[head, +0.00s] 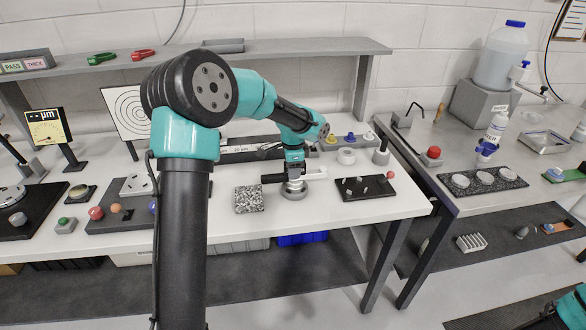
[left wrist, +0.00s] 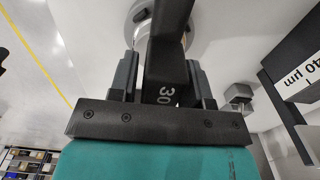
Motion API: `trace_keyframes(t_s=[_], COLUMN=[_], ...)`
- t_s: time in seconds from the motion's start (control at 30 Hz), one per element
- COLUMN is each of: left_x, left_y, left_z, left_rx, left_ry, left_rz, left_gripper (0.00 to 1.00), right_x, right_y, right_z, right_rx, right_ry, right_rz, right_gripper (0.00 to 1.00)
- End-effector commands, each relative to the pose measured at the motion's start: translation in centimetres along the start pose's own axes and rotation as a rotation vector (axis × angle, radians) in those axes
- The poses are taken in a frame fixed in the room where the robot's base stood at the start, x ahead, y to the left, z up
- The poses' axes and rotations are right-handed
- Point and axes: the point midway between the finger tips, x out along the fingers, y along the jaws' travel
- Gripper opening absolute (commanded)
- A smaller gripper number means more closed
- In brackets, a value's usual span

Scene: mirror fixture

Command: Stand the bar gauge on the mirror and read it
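My left gripper (head: 293,174) is over the middle of the white bench, pointing down. In the left wrist view its two fingers (left wrist: 162,82) are closed on the sides of a dark block marked "30", which I take to be the bar gauge (left wrist: 168,60). A round, silvery disc, apparently the mirror (head: 293,192), lies right under the gripper. It also shows behind the block in the left wrist view (left wrist: 143,12). I cannot tell whether gauge and disc touch. The yellow readout (head: 46,129) at the left shows dashes and "µm". My right gripper is out of view.
A speckled square plate (head: 249,199) lies left of the disc. A black tray (head: 350,192) with small parts lies right of it. A white ring-shaped piece (head: 346,156) stands behind. A grey board (head: 105,220) with knobs is at the left. The bench front between plate and tray is clear.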

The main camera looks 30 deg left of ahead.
Motion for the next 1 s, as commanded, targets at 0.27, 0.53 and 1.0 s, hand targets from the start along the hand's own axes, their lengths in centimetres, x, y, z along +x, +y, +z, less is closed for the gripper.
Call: trace_keyframes(t_s=[0.27, 0.53, 1.0], left_x=[0.0, -0.9, -8.7], left_y=[0.0, 0.0, 0.0], left_z=[0.0, -0.1, -0.1], left_rx=[0.000, 0.000, -0.001], left_ry=[0.000, 0.002, 0.003], left_rz=[0.000, -0.003, -0.003], left_gripper=[0.57, 0.57, 0.57], right_x=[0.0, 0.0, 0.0], right_y=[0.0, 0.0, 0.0], right_z=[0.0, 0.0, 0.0], right_rx=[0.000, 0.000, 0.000], right_ry=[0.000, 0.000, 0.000], right_rz=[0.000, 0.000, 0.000], right_gripper=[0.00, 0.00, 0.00])
